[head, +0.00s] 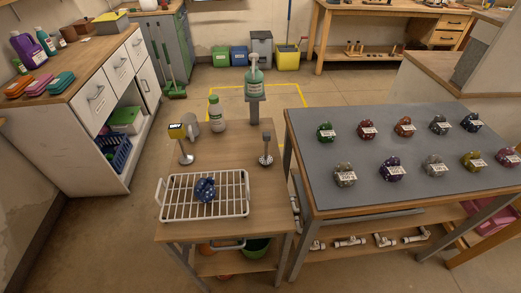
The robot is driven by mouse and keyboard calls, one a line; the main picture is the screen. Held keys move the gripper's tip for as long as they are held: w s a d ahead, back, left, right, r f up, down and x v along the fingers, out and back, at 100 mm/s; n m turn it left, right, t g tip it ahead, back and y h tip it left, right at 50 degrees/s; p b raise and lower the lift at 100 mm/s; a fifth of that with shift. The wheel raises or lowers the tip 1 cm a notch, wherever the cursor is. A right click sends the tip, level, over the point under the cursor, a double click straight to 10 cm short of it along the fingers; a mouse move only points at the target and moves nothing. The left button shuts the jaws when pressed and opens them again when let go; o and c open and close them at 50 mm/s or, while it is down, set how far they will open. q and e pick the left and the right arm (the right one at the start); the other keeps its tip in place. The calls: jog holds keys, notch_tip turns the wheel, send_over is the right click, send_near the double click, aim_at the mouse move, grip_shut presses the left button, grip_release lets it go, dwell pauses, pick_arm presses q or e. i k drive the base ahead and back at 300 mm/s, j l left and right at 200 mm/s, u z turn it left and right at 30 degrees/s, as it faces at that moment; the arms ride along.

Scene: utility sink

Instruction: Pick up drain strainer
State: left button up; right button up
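I cannot clearly make out which object is the drain strainer. A small upright item (266,150) with a thin stem and a wider, dark, speckled lower end stands on the right side of the wooden table (226,150); it may be the strainer. A blue patterned lump (205,189) lies on the white wire rack (171,199) at the table's front. Neither of my grippers is in view.
A yellow-headed stand (178,132), a grey mug (190,123), a white bottle (217,118) and a green pump bottle (254,78) stand toward the back. Several labelled coloured lumps sit on the grey table (310,185) at right. The wooden table's middle is clear.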

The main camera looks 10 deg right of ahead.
aim_at(266, 160)
jog(key=u, duration=4.55)
jog(key=z, duration=4.85)
jog(key=i+l, duration=0.1)
jog(key=l, duration=0.35)
jog(key=l+u, duration=0.1)
jog(key=l, duration=0.3)
jog(key=i+l, duration=0.15)
jog(key=l, duration=0.3)
